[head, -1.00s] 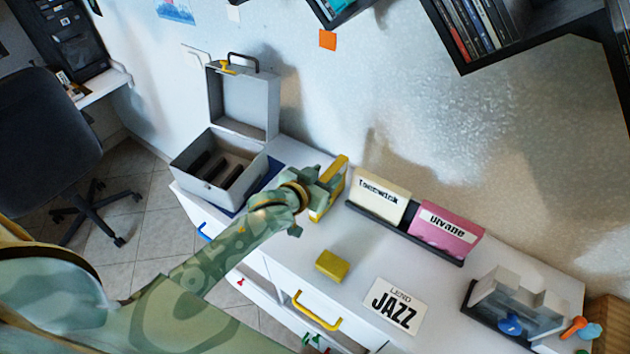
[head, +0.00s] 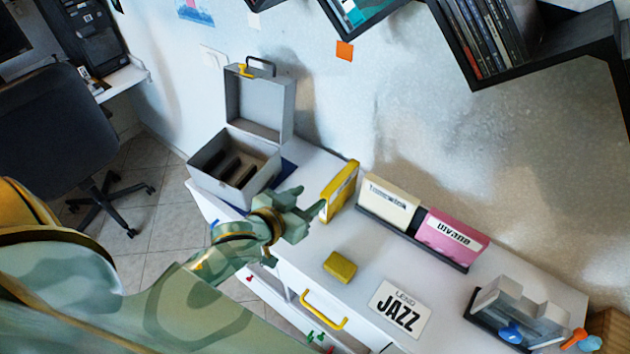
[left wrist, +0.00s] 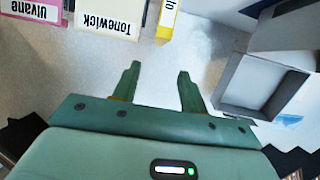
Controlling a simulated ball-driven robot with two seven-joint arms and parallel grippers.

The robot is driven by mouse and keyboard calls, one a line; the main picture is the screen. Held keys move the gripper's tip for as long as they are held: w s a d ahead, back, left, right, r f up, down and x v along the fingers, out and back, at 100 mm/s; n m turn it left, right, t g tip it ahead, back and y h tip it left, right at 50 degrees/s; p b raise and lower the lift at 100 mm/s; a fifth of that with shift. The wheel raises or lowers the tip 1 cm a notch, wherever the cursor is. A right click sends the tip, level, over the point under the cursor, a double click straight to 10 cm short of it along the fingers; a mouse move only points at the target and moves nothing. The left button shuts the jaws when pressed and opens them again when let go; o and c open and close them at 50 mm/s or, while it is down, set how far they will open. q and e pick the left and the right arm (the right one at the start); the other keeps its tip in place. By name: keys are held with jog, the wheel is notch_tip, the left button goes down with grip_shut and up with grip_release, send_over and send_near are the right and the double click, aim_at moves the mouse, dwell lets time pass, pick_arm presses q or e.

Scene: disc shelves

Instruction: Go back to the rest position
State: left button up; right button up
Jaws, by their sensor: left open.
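My left gripper (head: 314,203) is open and empty, above the white cabinet top (head: 300,243). In the left wrist view its two fingers (left wrist: 158,82) are spread with nothing between them. A yellow case (head: 340,193) stands upright just beyond the fingertips, apart from them in the left wrist view (left wrist: 168,20). My right gripper is not in view.
A cream case (head: 388,205) and a pink case (head: 450,240) stand in a dark rack to the right. An open grey box (head: 235,170) stands behind left. A yellow block (head: 340,267) and a JAZZ card (head: 400,308) lie in front.

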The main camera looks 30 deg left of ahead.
pick_arm(q)
jog(key=s+a+m+g+y, duration=0.5)
jog(key=s+a+g+y, duration=0.15)
jog(key=s, duration=0.65)
jog(key=s+d+f+g+h+b, duration=0.1)
jog(key=s+d+f, duration=0.1)
jog(key=f, duration=1.2)
jog(key=s+d+f+g+h+b, duration=0.1)
jog(key=s+d+f+g+h, duration=0.1)
jog(key=f, duration=1.1)
jog(key=s+f+n+g+h+b, duration=0.1)
jog(key=s+f+n+g+b, duration=0.1)
jog(key=s+f, duration=1.7)
jog(key=shift+s+n+g+h, duration=0.35)
jog(key=shift+s+n+g, duration=0.15)
jog(key=shift+s, duration=0.1)
jog(key=shift+o, duration=0.5)
jog(key=shift+d, duration=0.1)
